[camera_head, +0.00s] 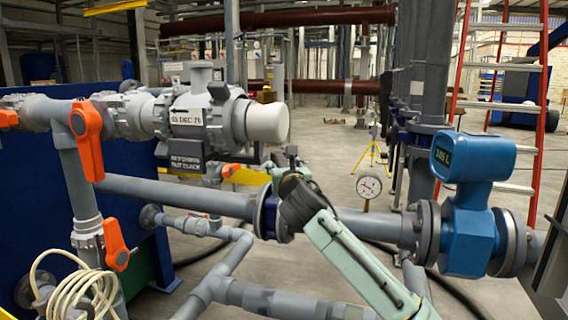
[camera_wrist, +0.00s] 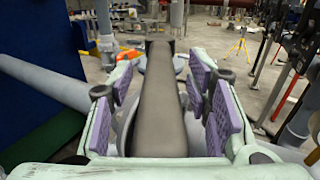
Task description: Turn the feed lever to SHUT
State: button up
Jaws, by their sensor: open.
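In the wrist view a long dark grey bar (camera_wrist: 160,105), which looks like the feed lever, runs straight away from me between my jaws. My gripper (camera_wrist: 160,82) is open, with mint fingers and purple pads on both sides of the bar. Gaps show between the pads and the bar. The bar's far end lies by a blue body. In the head view my mint arm reaches up to a blue-ringed valve (camera_head: 267,212) in the grey pipe. My arm hides much of this area, and I see no position marking.
Orange valve handles (camera_head: 87,128) (camera_head: 115,244) stand at the left, near a coiled cream hose (camera_head: 78,290). A blue meter (camera_head: 467,225) sits on the pipe at the right. A red ladder (camera_head: 545,100) stands further back.

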jog(key=shift+w, duration=0.15)
jog(key=shift+c, duration=0.4)
grip_shut()
dwell(0.5)
